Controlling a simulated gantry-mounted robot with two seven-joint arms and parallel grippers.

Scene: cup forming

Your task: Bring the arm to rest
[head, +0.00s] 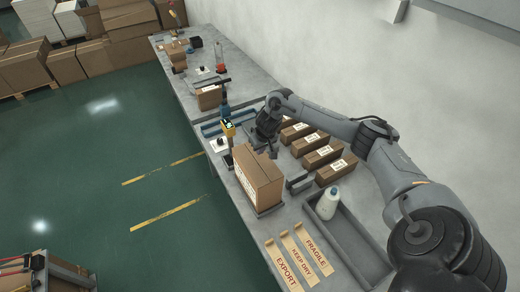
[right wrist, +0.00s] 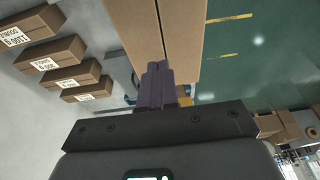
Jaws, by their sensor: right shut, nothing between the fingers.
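My right arm (head: 395,175) reaches in from the lower right over the grey bench (head: 238,208). Its gripper (head: 271,151) points down just behind the large brown carton (head: 262,180), and its fingers are shut and empty. In the right wrist view the closed fingers (right wrist: 155,72) show in front of the carton (right wrist: 172,30); I cannot tell whether they touch it. The carton stands upright and closed on a dark plate near the bench's front edge. My left gripper is not in view.
Several small labelled boxes (head: 323,154) stand in a row behind the gripper. FRAGILE, KEEP DRY and EXPORT strips (head: 300,256) lie at the near end. A blue-and-yellow device (head: 228,128) stands beyond the carton.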

